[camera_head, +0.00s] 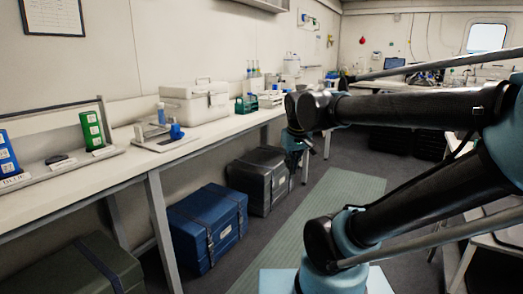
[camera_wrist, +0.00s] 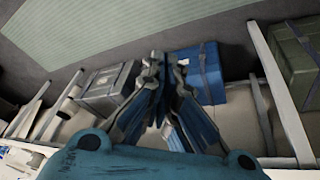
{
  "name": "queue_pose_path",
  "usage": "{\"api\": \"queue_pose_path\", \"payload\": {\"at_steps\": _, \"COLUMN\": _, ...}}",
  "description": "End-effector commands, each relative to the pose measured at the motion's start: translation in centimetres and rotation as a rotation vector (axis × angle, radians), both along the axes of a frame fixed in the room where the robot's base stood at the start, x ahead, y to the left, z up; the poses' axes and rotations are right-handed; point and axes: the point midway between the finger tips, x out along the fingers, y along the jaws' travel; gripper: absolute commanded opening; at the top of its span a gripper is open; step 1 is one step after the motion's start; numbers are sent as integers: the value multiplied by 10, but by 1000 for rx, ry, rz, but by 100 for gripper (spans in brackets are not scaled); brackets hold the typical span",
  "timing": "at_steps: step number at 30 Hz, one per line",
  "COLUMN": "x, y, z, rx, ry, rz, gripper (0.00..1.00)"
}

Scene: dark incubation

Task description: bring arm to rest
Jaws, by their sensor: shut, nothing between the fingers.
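My gripper (camera_wrist: 158,62) shows in the wrist view with its two fingers running up and meeting at the tips; it is shut and empty. In the head view my gripper (camera_head: 296,158) hangs small and dark at the end of my arm, in front of the bench and above the floor. My arm (camera_head: 415,108) reaches in from the right and is bent, with its forearm roughly level. The gripper touches nothing that I can see.
A long white bench (camera_head: 120,172) runs along the left wall, with a white case (camera_head: 195,102) and blue and green boxes (camera_head: 91,130) on it. Below stand a blue chest (camera_head: 208,228) and a grey chest (camera_head: 260,180). The green floor mat (camera_head: 345,195) is clear.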

Motion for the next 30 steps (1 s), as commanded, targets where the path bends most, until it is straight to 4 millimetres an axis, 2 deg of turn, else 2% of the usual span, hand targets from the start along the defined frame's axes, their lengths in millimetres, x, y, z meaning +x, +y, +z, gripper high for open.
{"api": "queue_pose_path", "payload": {"at_steps": 1, "x": -12, "y": -15, "z": -13, "rx": 4, "ry": 17, "rz": -41, "gripper": 0}}
{"api": "queue_pose_path", "payload": {"at_steps": 6, "x": -52, "y": -51, "z": -54, "rx": 23, "ry": 81, "rz": -161, "gripper": 0}}
{"api": "queue_pose_path", "payload": {"at_steps": 12, "x": -94, "y": -77, "z": -98, "rx": 50, "ry": 143, "rz": -278, "gripper": 0}}
{"api": "queue_pose_path", "payload": {"at_steps": 15, "x": -108, "y": -82, "z": -112, "rx": 61, "ry": 162, "rz": -315, "gripper": 0}}
{"api": "queue_pose_path", "payload": {"at_steps": 20, "x": -118, "y": -86, "z": -122, "rx": 69, "ry": 178, "rz": -342, "gripper": 0}}
{"api": "queue_pose_path", "payload": {"at_steps": 30, "x": -119, "y": -86, "z": -122, "rx": 70, "ry": 180, "rz": -342, "gripper": 0}}
